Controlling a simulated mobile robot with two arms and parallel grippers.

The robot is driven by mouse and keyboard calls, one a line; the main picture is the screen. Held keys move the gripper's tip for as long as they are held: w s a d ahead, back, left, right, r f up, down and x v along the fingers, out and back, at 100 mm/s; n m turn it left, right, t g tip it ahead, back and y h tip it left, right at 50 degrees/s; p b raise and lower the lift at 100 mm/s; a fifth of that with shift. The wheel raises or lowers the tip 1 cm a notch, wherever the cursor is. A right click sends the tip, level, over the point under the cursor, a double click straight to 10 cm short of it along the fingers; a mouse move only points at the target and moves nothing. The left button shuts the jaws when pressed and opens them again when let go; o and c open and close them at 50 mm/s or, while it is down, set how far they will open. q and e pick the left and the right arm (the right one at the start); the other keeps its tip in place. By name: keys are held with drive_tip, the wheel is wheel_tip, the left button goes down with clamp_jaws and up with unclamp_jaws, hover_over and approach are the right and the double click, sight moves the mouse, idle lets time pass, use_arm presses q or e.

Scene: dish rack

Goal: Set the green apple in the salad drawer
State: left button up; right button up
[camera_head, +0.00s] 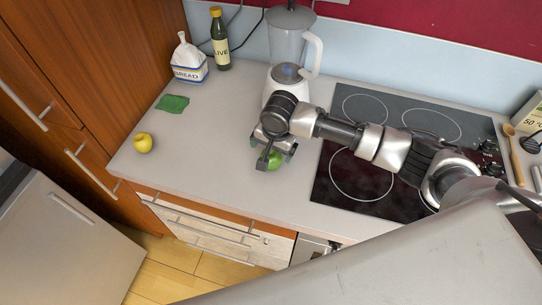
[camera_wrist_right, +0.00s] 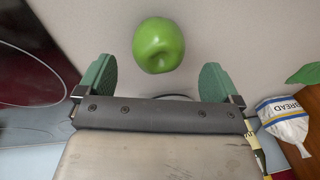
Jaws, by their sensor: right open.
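The green apple (camera_head: 274,161) sits on the grey counter, left of the stove, partly hidden under my right gripper (camera_head: 270,150). In the right wrist view the green apple (camera_wrist_right: 159,45) shows whole, ahead of and between the two green finger pads of my right gripper (camera_wrist_right: 155,80). The fingers are open wide and nothing is held; the apple looks apart from both pads. My left gripper is in neither view. No salad drawer can be made out; a light grey cabinet or fridge (camera_head: 70,240) stands shut at the lower left.
A yellow apple (camera_head: 143,143), a green cloth (camera_head: 173,103), a bread bag (camera_head: 188,62) and an olive oil bottle (camera_head: 220,40) are on the left counter. A blender (camera_head: 288,50) stands behind my gripper. The black stove (camera_head: 375,180) is to the right.

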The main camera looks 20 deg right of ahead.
sight(272, 153)
drive_tip(key=f, duration=0.2)
drive_tip(key=f+p, duration=0.1)
drive_tip(key=f, duration=0.1)
drive_tip(key=shift+w+a, duration=0.15)
drive_tip(key=shift+w, duration=0.05)
drive_tip(key=shift+s+f, duration=0.15)
drive_tip(key=shift+f, duration=0.35)
drive_tip(key=shift+w, duration=0.2)
drive_tip(key=c, duration=1.1)
drive_tip(key=shift+c, duration=0.2)
